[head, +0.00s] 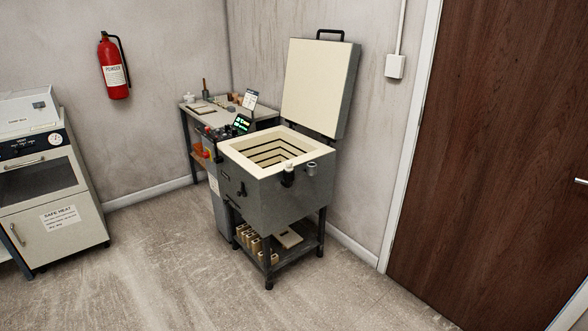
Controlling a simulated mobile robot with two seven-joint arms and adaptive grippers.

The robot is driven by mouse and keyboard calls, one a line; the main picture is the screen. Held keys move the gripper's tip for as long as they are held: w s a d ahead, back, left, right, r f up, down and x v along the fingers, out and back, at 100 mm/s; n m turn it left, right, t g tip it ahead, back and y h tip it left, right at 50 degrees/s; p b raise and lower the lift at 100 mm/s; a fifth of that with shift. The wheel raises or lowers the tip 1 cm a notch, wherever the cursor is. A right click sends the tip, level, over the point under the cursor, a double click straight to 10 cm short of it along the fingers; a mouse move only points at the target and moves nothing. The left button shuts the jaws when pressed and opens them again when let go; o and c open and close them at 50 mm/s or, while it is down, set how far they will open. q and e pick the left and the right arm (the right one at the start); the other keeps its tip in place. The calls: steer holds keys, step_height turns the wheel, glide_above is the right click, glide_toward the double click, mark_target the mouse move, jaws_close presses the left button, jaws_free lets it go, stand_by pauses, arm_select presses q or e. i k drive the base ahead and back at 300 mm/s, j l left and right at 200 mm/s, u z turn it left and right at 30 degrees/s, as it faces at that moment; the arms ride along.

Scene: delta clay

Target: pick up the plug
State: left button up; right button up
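I cannot make out the plug for certain. An open-topped grey kiln (262,200) with a cream lining stands in the middle, its lid (318,88) raised at the back. A small dark fitting (288,178) sits at the kiln's front upper edge, and a small grey cylindrical piece (311,169) is at its right corner. A black fitting (242,189) is on the left front face. These are too small to tell whether one is the plug. Neither of my grippers is in view.
A control box with lit displays (242,124) stands behind the kiln, beside a cluttered bench (189,107). Several cream blocks (250,240) lie on the kiln's lower shelf. A cream oven cabinet (55,213) is left, a brown door (490,150) right. The floor in front is clear.

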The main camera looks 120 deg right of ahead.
mark_target(288, 164)
steer(key=z, duration=3.85)
steer(key=i+j+z, duration=0.35)
steer(key=i, duration=0.25)
steer(key=i+j+z, duration=0.3)
steer(key=i+j, duration=0.2)
steer(key=j, duration=0.15)
